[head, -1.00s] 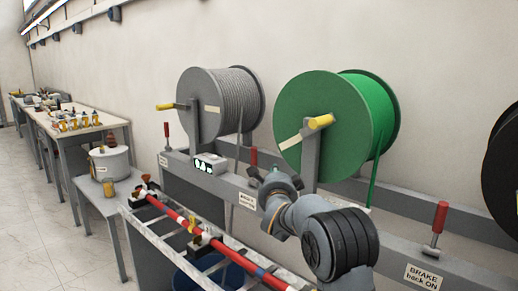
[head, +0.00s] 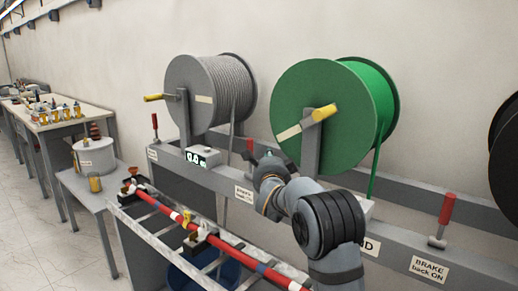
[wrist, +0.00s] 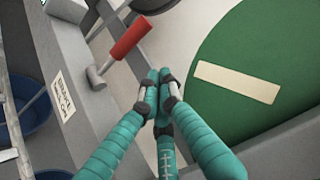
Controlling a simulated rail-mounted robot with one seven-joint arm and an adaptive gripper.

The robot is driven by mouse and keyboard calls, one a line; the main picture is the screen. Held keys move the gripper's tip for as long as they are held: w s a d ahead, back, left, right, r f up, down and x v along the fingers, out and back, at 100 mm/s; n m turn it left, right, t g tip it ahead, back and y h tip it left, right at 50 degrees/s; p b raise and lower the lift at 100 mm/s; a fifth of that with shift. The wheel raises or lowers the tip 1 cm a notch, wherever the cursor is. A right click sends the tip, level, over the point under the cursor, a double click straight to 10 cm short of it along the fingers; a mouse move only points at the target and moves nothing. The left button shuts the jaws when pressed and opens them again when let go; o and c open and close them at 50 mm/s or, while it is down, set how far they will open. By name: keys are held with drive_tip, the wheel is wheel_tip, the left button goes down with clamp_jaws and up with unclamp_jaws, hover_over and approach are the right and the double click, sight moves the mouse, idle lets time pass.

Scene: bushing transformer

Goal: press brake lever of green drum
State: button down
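The green drum (head: 315,110) stands on the rail frame with a yellow crank handle and a pale strip on its face. It fills the right of the wrist view (wrist: 240,70). Its brake lever has a red handle (wrist: 130,38) tilted from a grey pivot on the rail, beside a "BRAKE back ON" label (wrist: 63,95). In the head view the red handle (head: 250,147) is partly hidden by my gripper (head: 268,160). In the wrist view, my gripper's teal fingers (wrist: 159,78) have their tips together, holding nothing. They are near the handle, with a visible gap in the picture.
A grey cable drum (head: 195,95) stands to the left, and a black drum (head: 505,140) is at the right edge. Another red brake lever (head: 446,210) is at right. A digital counter (head: 199,156) sits on the rail. A bench with a red pole (head: 205,231) lies in front.

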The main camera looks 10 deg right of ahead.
drive_tip(key=w+a+p, duration=0.2)
drive_tip(key=w+p, duration=0.3)
drive_tip(key=w, duration=0.1)
drive_tip(key=shift+w, duration=0.15)
drive_tip(key=shift+a, duration=0.1)
idle(0.3)
drive_tip(key=shift+f, duration=0.2)
